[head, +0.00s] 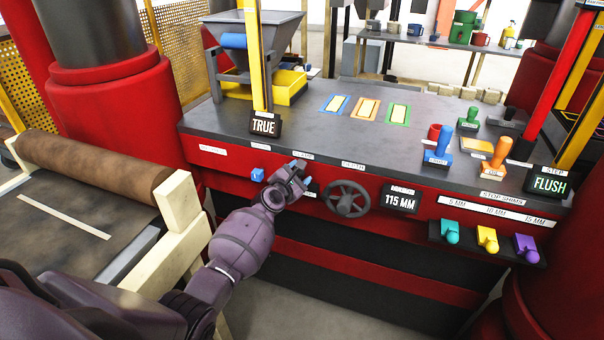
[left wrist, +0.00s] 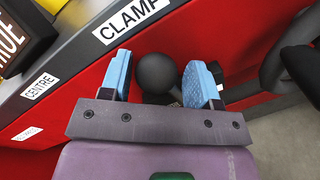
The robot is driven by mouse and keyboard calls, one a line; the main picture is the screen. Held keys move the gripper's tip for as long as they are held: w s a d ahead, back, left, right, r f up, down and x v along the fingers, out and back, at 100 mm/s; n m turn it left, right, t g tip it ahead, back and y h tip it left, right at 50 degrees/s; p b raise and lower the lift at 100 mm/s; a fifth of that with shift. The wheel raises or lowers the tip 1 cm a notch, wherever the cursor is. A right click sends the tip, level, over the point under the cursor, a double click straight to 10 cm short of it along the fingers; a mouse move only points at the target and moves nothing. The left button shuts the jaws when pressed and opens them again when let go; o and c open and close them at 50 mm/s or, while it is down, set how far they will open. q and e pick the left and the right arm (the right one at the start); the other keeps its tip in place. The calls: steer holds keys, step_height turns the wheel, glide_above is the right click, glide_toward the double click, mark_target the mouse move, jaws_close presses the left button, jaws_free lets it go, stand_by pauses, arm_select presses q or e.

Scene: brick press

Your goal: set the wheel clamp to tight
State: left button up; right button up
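A round black knob (left wrist: 157,73) stands out from the red press front, below a white label reading CLAMP (left wrist: 131,18) in the left wrist view. My left gripper (left wrist: 158,86) has its two blue-padded fingers open, one on each side of the knob, with a narrow gap on both sides. In the head view my left gripper (head: 301,174) is at the red front panel, just left of the dark handwheel (head: 347,198), and hides most of the knob. No tight or loose mark is readable. My right gripper is not in view.
A CENTRE label (left wrist: 40,87) lies left of the clamp label. A display reads 115 MM (head: 400,199). Several coloured shim handles (head: 487,239) sit on a shelf at right. Stamps (head: 439,148) stand on the bench top. A brown roller (head: 92,165) is at left.

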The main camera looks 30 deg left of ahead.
arm_select(q)
steer(key=shift+o, duration=0.7)
steer(key=shift+w+d+r, duration=0.1)
steer(key=shift+d+r, duration=0.05)
steer(key=shift+d, duration=0.2)
steer(key=shift+s+r, duration=0.1)
steer(key=shift+s, duration=0.4)
steer(key=s+p, duration=0.2)
steer(key=s, duration=0.7)
steer(key=shift+s+r, duration=0.4)
steer(key=shift+a, duration=0.1)
steer(key=shift+c, duration=0.5)
